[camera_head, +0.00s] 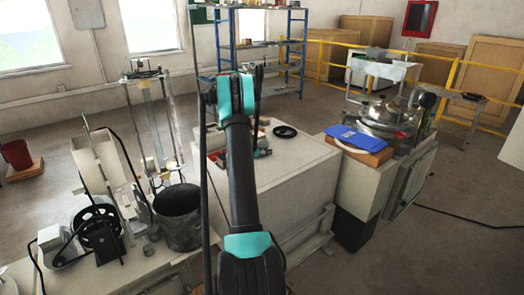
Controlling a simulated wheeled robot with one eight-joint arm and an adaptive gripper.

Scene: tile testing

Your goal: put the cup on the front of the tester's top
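A large white box-shaped machine (290,170), perhaps the tester, stands in the middle with a broad flat top. My dark arm with teal joints rises in front of it and covers the left part of its top. A black ring-shaped thing (285,132) lies on that top, right of my arm. Small red and dark parts (262,150) show beside my arm, too small to make out. I cannot pick out a cup for sure. My gripper does not show clearly; my arm hides what is behind it.
Left is a bench with a dark open bucket (178,218), a black-wheeled machine (100,232) and a tall glass-and-metal rig (152,120). Right, a cabinet bears a metal pan-like device (385,118) and a blue thing (356,138). Blue shelves (292,50) and yellow rails (450,80) stand behind.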

